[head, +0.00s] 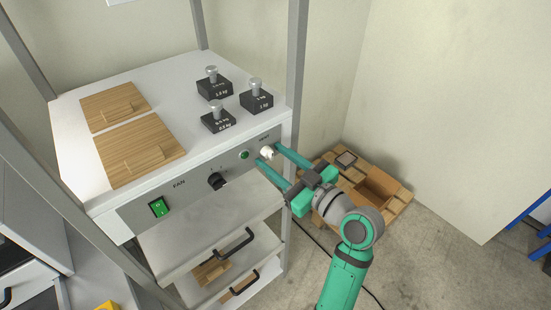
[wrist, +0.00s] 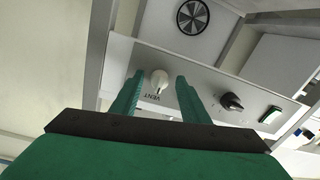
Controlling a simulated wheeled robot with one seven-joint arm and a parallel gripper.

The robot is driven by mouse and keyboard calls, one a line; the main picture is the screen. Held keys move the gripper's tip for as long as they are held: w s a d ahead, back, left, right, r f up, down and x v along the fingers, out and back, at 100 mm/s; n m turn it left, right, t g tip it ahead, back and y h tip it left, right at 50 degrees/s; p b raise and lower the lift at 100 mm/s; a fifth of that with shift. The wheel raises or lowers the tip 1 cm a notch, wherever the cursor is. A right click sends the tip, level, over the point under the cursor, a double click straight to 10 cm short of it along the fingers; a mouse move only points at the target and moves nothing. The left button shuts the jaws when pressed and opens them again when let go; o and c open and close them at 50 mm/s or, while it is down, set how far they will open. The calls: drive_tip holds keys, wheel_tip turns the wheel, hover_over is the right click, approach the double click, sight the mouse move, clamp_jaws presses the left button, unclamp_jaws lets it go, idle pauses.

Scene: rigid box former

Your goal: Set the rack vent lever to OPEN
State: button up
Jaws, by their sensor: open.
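The vent lever (head: 266,152) is a small white knob at the right end of the rack's grey front panel. In the wrist view the vent lever (wrist: 160,79) sits beside the VENT label, which appears upside down. My gripper (head: 269,156) is open, with its teal fingertips at the panel on either side of the lever. In the wrist view my gripper (wrist: 160,83) has a finger left and right of the white knob, with visible gaps. The OPEN marking is not legible, so I cannot tell the lever's setting.
Black weights (head: 218,120) and wooden boards (head: 138,149) lie on top. Drawers with black handles (head: 236,243) are below. A wooden pallet (head: 394,211) stands behind my arm.

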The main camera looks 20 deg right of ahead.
clamp_jaws()
drive_tip(key=m, duration=0.5)
drive_tip(key=shift+a+f, duration=0.1)
drive_tip(key=shift+f, duration=0.05)
drive_tip(key=m, duration=0.4)
drive_tip(key=shift+m, duration=0.3)
drive_tip(key=m, duration=0.4)
drive_tip(key=shift+a+m+t, duration=0.1)
drive_tip(key=shift+m+t, duration=0.3)
drive_tip(key=shift+s+m+h, duration=0.1)
drive_tip(key=shift+m+h, duration=0.2)
drive_tip(key=shift+m, duration=1.7)
